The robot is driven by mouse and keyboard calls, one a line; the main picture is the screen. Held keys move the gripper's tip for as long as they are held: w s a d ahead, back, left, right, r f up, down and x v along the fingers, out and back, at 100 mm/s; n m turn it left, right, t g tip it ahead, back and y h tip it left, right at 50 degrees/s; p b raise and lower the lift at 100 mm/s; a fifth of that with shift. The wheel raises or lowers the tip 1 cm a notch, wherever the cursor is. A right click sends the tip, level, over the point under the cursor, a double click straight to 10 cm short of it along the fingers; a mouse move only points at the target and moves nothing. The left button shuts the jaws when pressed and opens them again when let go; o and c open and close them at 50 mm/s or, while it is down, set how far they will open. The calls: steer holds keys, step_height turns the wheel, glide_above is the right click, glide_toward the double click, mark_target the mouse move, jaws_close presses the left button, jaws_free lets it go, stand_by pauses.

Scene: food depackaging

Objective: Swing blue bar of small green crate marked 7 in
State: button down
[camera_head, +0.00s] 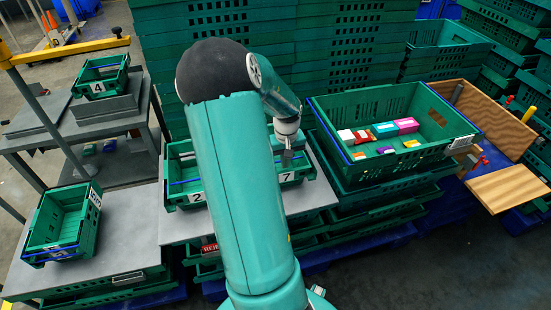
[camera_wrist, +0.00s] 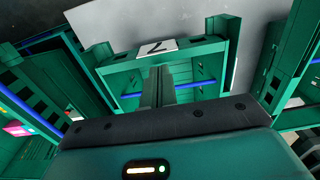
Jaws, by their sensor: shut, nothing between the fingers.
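The small green crate marked 7 (camera_head: 304,174) sits on the grey table, partly hidden behind my arm in the head view. In the wrist view its green wall (camera_wrist: 205,48) and upside-down 7 label (camera_wrist: 166,47) are near the top. Its blue bar (camera_wrist: 203,84) runs across the crate, with its middle hidden by my fingers. My gripper (camera_head: 287,157) points down at the crate and is shut and empty. In the wrist view the closed fingers (camera_wrist: 158,80) overlap the bar and the crate opening; I cannot tell whether they touch the bar.
The crate marked 2 (camera_head: 174,160) stands to the left, partly behind my arm. A large green crate (camera_head: 350,101) with several coloured packages is to the right. More small crates stand at left, one marked 4 (camera_head: 98,86). Tall crate stacks (camera_head: 330,40) fill the back.

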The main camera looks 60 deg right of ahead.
step_height(320, 180, up, 8)
steer(key=shift+s+a, duration=0.35)
stand_by(0.4)
steer(key=shift+s, duration=0.15)
stand_by(0.5)
